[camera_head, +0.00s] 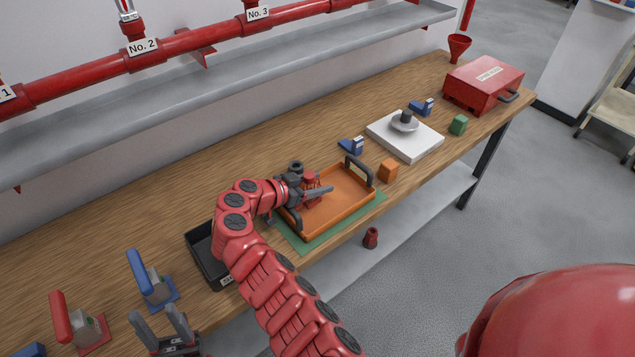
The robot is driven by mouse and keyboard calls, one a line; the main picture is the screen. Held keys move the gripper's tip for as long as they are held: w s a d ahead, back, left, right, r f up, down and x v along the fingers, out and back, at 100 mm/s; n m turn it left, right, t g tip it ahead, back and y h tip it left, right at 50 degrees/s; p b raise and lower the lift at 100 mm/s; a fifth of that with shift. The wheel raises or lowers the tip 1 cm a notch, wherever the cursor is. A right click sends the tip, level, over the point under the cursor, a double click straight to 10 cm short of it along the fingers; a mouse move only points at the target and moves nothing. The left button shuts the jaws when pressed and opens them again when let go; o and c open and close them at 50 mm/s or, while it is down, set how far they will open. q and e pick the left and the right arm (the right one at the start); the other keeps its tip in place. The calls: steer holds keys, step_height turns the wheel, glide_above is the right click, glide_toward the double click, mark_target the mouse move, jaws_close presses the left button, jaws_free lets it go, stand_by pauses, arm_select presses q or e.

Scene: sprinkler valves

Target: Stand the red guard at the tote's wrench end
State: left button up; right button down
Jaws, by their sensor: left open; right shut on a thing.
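An orange tote (348,213) with dark handles at its ends lies on a green mat (313,238) on the bench. My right gripper (316,189) is over the tote's left part and is shut on a small red piece (311,179), which looks like the red guard. The gripper partly hides it, and I cannot tell whether it touches the tote floor. No wrench can be made out, so I cannot tell which end is the wrench end. My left gripper (160,318) is open and empty at the bottom left, near the bench's front edge.
A black bin (204,256) stands left of the tote, partly behind my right arm. Red-handled (80,325) and blue-handled (152,280) valves stand left. An orange block (388,170), white plate (405,142), green block (458,125) and red case (484,82) stand right. A red cone (371,238) is below the bench edge.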

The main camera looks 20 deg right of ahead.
steer(key=shift+s+f+b, duration=0.1)
steer(key=shift+f+b, duration=0.55)
steer(key=shift+b, duration=0.4)
